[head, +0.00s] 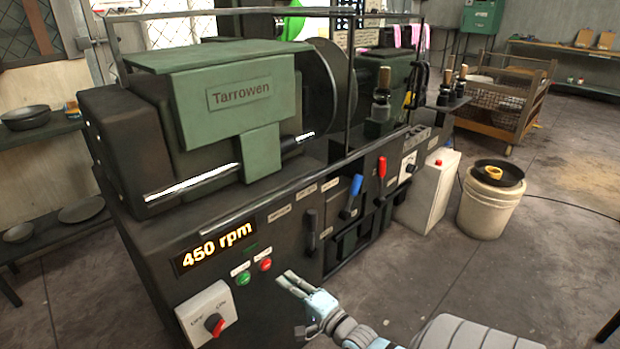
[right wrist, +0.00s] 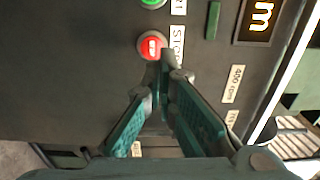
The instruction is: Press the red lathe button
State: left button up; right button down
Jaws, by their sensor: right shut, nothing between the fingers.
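The lathe's red button (head: 265,264) is on the dark front panel, just right of the green button (head: 243,278). In the right wrist view the red button (right wrist: 150,45) lies just beyond my fingertips, with the green button (right wrist: 152,3) at the top edge. My right gripper (head: 287,281) is shut and empty, a little right of and below the red button in the head view. In the right wrist view the right gripper (right wrist: 162,72) has its tips close to the button's edge; I cannot tell whether they touch it. My left gripper is not in view.
A white box with a red rotary switch (head: 214,324) sticks out lower left. A black lever (head: 311,232), a blue lever (head: 352,196) and a red lever (head: 382,167) lie to the right.

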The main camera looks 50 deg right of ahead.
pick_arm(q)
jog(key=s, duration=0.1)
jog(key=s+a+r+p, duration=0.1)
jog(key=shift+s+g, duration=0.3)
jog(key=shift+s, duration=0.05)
pick_arm(e)
jog(key=s, duration=0.6)
jog(key=shift+s+a+f, duration=0.2)
jog(key=shift+s+a, duration=0.15)
jog(key=shift+s, duration=0.05)
